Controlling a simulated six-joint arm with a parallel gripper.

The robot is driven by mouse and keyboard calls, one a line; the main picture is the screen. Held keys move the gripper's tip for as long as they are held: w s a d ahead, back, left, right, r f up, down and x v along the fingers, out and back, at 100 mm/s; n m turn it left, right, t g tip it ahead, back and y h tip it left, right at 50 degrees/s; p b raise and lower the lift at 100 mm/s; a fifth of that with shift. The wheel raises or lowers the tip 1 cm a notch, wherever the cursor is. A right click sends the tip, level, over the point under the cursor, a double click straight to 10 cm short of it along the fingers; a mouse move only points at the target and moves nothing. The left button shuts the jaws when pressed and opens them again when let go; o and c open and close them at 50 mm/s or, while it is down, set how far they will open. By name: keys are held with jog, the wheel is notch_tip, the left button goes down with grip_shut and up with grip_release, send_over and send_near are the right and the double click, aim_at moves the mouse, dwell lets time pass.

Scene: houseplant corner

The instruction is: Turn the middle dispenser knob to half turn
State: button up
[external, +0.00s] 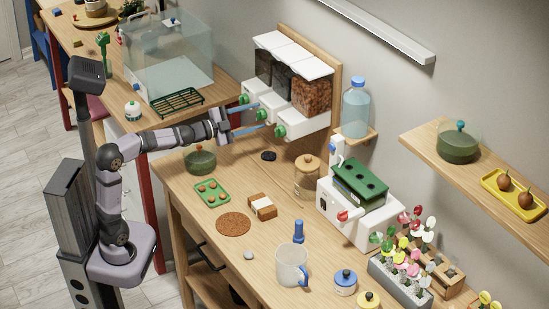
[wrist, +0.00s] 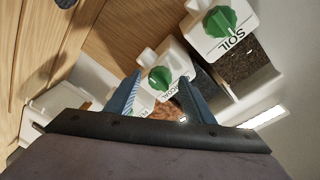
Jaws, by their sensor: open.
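The wall dispenser (external: 290,95) has three clear bins with dark, black and reddish-brown fill, each with a green knob on its white front. The middle knob (external: 253,116) shows in the wrist view (wrist: 160,79) as a round green knob on a white front with a partly hidden label. My gripper (external: 256,117) is open, its two blue fingers on either side of this knob with visible gaps; it also shows in the wrist view (wrist: 160,80). The knob marked SOIL (wrist: 220,21) is beyond the right finger. The middle knob's exact angle is hard to read.
The outer knobs (external: 280,131) sit close to my fingers. Below are a green pot (external: 200,160), a small black disc (external: 268,156) and a cork-lidded jar (external: 307,178). A blue-capped bottle (external: 356,108) stands on a shelf to the right. A glass tank (external: 170,55) stands left.

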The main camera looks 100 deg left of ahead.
jog(key=shift+s, duration=0.1)
jog(key=v, duration=0.7)
dwell(0.5)
